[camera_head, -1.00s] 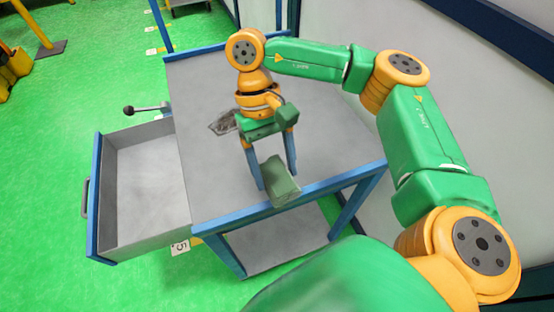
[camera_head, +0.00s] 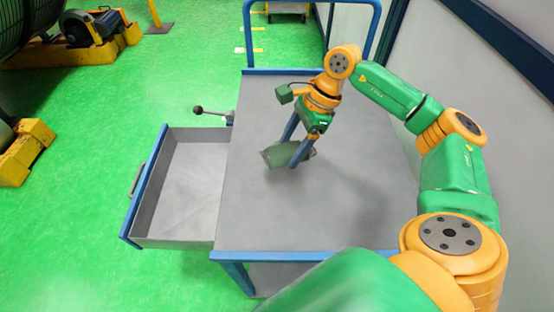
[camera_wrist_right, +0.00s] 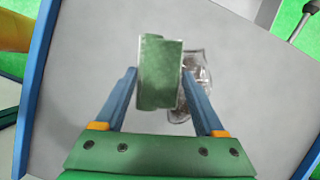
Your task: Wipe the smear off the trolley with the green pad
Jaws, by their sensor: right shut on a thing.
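The green pad (camera_head: 275,156) is held between the blue fingers of my right gripper (camera_head: 290,154), over the middle of the grey trolley top (camera_head: 270,215). In the right wrist view, the pad (camera_wrist_right: 160,88) sits between the fingertips, and the dark, scribble-like smear (camera_wrist_right: 202,68) shows on the grey surface just right of it. Part of the smear is hidden behind the pad and the right finger. In the head view I cannot make out the smear clearly around the pad. I cannot tell whether the pad touches the surface. My left gripper is not in view.
An open grey drawer (camera_head: 180,190) with a blue front sticks out on the trolley's left. A lever with a dark knob (camera_head: 198,110) stands out above it. A blue handle rail (camera_head: 378,25) rises at the far end. The near part of the top is clear.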

